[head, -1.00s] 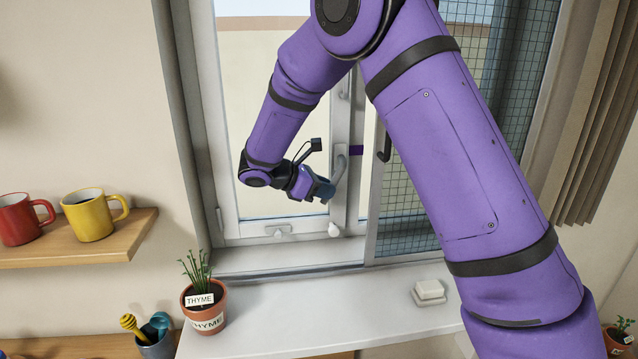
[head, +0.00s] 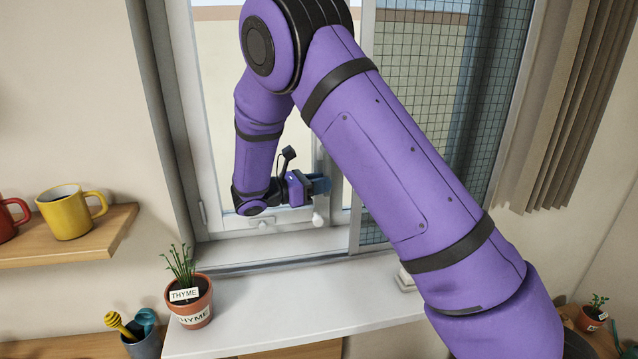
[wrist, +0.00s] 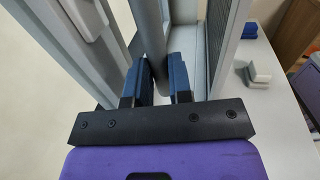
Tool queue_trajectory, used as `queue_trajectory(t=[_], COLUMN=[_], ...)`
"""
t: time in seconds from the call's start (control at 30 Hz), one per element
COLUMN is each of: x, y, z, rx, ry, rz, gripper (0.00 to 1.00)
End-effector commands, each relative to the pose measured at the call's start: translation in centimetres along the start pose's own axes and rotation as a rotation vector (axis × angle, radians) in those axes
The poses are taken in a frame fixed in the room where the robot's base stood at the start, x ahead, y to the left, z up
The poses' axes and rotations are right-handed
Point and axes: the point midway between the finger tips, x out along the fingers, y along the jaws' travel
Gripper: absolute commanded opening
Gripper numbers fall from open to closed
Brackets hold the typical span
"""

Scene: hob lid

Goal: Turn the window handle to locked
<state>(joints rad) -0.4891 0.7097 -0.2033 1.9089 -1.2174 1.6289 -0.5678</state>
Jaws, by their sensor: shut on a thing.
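The window handle is a grey lever. In the wrist view the handle (wrist: 152,42) runs from the top of the picture down between my two dark blue fingers. My gripper (wrist: 160,80) is shut on it. In the head view my gripper (head: 320,186) is at the lower part of the window frame, just above a white knob (head: 319,219). The handle's pivot and most of its length are hidden in the head view, so its exact angle is hard to tell there.
A white sill (head: 290,300) runs below the window. A thyme pot (head: 190,298) stands at its left end and a pale soap block (head: 405,278) lies to the right, partly behind my arm. A meshed sash (head: 425,120) is right of the handle.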

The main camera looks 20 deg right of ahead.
Motion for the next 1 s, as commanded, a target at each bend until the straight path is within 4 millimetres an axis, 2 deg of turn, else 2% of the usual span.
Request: queue_trajectory(t=[0.27,0.3,0.4,0.77,0.87,1.0], x=[0.1,0.1,0.1,-0.4,-1.5,-4.0], y=[0.0,0.0,0.0,0.0,0.0,0.0], z=[0.0,0.0,0.0,0.0,0.0,-0.1], rx=[-0.001,-0.001,-0.001,-0.001,-0.001,-0.001], ry=[-0.003,-0.003,-0.002,-0.001,-0.001,-0.001], rz=[-0.001,-0.001,-0.001,0.0,0.001,0.002], gripper=[0.0,0.24,0.45,0.45,0.45,0.45])
